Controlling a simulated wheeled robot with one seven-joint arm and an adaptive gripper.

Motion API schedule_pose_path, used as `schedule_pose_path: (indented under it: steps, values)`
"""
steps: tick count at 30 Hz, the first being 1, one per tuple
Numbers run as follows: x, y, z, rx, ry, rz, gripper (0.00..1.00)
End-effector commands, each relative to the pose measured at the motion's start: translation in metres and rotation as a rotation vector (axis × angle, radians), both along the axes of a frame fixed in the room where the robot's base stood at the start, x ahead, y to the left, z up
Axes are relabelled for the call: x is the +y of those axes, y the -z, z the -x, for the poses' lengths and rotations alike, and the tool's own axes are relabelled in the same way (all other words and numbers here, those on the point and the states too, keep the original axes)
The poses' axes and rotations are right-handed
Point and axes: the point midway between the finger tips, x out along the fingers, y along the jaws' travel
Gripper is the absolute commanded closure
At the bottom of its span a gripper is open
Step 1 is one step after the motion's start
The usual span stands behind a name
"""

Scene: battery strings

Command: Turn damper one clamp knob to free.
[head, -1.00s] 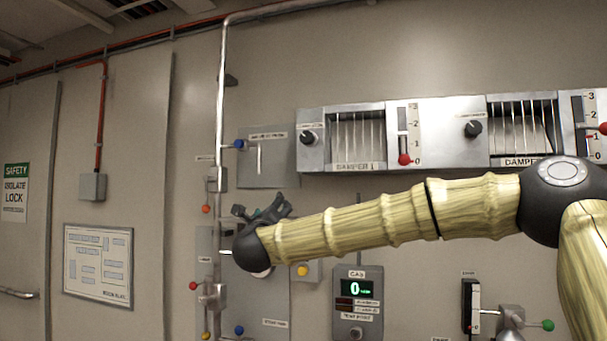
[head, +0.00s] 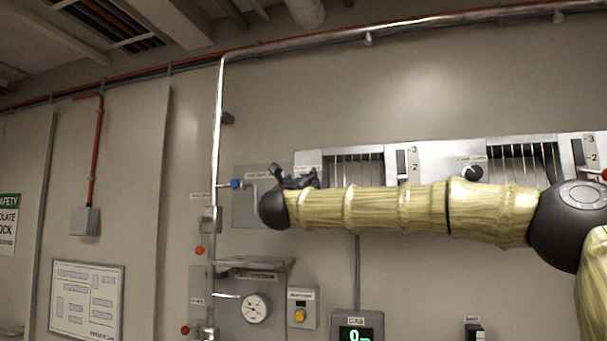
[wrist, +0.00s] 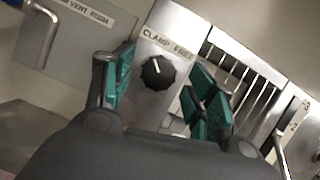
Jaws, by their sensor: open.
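The damper one clamp knob (wrist: 158,72) is a round black knob with a white pointer line, on a silver plate lettered CLAMP and FREE. In the wrist view its pointer line leans up and left, toward the CLAMP side. My gripper (wrist: 166,92) is open, with teal-padded fingers on either side of the knob in the picture; I cannot tell how far off the knob is. In the head view my gripper (head: 295,180) is in front of the left end of the damper panel and hides the knob. The damper one louvre (head: 355,170) is partly hidden by my arm.
A grey plate with an L-shaped handle (wrist: 44,36) lies left of the knob. A slotted scale (wrist: 288,140) is right of the louvre. A second black knob (head: 472,172) sits farther right. A pressure gauge (head: 256,308) and vertical pipe (head: 217,130) are at the lower left.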

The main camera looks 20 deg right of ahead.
Motion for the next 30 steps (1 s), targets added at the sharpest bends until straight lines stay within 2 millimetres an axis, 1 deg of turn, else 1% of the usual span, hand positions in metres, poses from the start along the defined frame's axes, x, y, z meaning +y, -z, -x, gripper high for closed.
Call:
schedule_pose_path:
  steps: [1, 6, 11, 18, 20, 24, 26, 30]
  values:
    - [-0.003, -0.005, -0.006, 0.001, 0.001, 0.000, 0.44]
    - [-0.009, -0.009, -0.018, 0.001, -0.001, 0.001, 0.44]
    - [-0.012, -0.010, -0.022, 0.000, 0.000, 0.001, 0.44]
    - [-0.012, -0.010, -0.022, 0.000, 0.000, 0.001, 0.44]
    - [-0.012, -0.010, -0.022, 0.000, 0.000, 0.001, 0.53]
    - [-0.012, -0.010, -0.022, 0.000, 0.000, 0.001, 0.78]
    - [-0.012, -0.010, -0.022, 0.000, 0.000, 0.001, 0.89]
    - [-0.012, -0.009, -0.022, 0.000, 0.000, 0.000, 0.89]
